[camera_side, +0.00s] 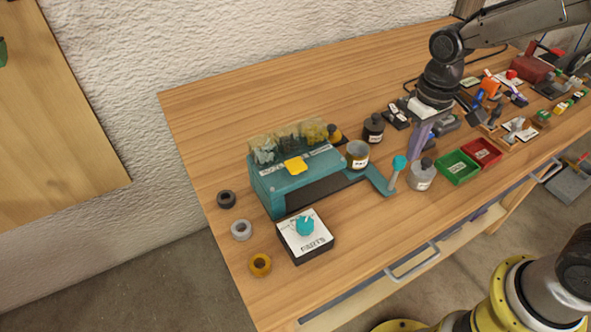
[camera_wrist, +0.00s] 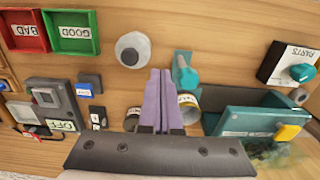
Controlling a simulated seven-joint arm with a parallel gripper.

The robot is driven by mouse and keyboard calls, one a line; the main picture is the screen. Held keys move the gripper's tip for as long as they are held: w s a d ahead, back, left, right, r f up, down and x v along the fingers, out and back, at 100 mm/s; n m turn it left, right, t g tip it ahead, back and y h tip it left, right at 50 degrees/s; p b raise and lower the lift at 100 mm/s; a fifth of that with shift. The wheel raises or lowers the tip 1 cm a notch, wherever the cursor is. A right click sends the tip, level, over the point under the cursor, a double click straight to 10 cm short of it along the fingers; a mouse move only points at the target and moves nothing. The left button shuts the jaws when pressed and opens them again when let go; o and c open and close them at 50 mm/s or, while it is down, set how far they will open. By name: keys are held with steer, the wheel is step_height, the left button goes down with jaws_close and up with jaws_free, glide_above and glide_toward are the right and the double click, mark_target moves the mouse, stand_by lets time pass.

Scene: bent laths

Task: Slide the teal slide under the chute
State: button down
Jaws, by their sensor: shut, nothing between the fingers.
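The teal slide (camera_side: 378,184) sticks out to the right from the teal chute housing (camera_side: 290,192), with an upright teal-topped handle (camera_side: 399,164) at its outer end. A labelled cup (camera_side: 357,153) stands by the housing's right end, apparently on the slide. My gripper (camera_side: 413,155) has its purple fingers shut and empty, pointing down just right of the handle. In the wrist view the fingers (camera_wrist: 160,75) are beside the slide (camera_wrist: 184,72), with the cup (camera_wrist: 188,104) and the housing (camera_wrist: 250,120) to the right. I cannot tell whether they touch the handle.
A pale round bottle (camera_side: 422,174) stands close to my fingers. Green (camera_side: 457,167) and red (camera_side: 482,152) bins lie to the right, and a dark bottle (camera_side: 373,128) behind. A box with a teal knob (camera_side: 305,237) stands in front of the housing.

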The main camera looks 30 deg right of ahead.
steer(key=shift+a, duration=0.1)
stand_by(0.5)
steer(key=a, duration=1.2)
stand_by(2.6)
steer(key=shift+d, duration=0.1)
step_height(320, 180, up, 6)
steer(key=d, duration=0.1)
stand_by(1.1)
steer(key=shift+d, duration=0.1)
